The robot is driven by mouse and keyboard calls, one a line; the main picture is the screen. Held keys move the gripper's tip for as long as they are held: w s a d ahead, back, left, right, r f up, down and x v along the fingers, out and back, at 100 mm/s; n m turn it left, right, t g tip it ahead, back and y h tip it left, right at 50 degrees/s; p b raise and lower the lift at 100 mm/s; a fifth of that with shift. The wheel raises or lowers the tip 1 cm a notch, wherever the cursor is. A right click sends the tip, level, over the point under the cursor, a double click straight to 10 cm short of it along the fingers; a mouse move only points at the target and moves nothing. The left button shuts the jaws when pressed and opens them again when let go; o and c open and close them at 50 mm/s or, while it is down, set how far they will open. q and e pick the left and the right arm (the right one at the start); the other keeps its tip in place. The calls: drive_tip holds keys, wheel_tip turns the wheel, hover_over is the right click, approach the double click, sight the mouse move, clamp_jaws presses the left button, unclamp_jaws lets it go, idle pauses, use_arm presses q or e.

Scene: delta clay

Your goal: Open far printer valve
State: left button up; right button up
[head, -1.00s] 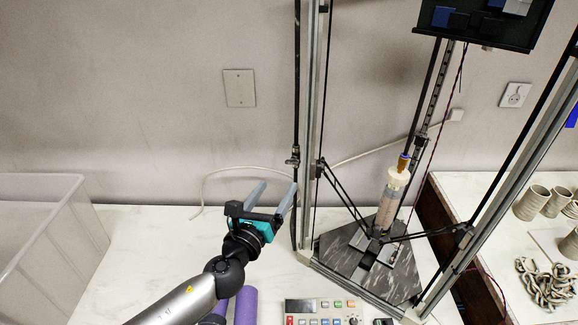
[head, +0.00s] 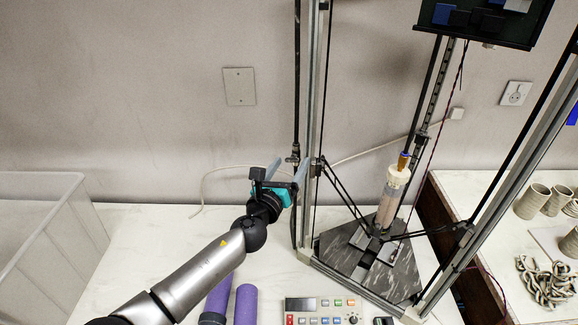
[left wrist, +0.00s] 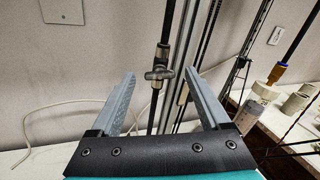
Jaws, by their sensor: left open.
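The printer (head: 307,200) is a tall metal-post frame with a syringe-like tube (head: 388,205) hanging inside it. A small metal valve with a cross handle (left wrist: 159,74) sits on a dark vertical pipe (left wrist: 165,30) beside the printer's post. In the head view the valve (head: 293,155) is small, just above the gripper. My left gripper (head: 288,170) is open and empty, its grey fingers pointing at the pipe. In the left wrist view the valve appears between the two fingertips (left wrist: 158,86); whether they reach to its depth I cannot tell. My right gripper is out of view.
A clear plastic bin (head: 50,235) stands at the left. Purple rolls (head: 245,303) and a control box (head: 320,308) lie near the front. A white cable (head: 225,170) runs along the wall. Clay pots (head: 532,200) and coiled clay (head: 545,282) are on the right table.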

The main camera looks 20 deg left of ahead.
use_arm(q)
clamp_jaws()
idle(0.5)
drive_tip(key=shift+n, duration=0.4)
drive_tip(key=n+b, duration=0.1)
drive_tip(key=n, duration=0.5)
drive_tip(key=shift+n, duration=0.3)
drive_tip(key=n, duration=0.3)
drive_tip(key=shift+n+b, duration=0.3)
drive_tip(key=shift+b, duration=0.05)
drive_tip(key=shift+n, duration=2)
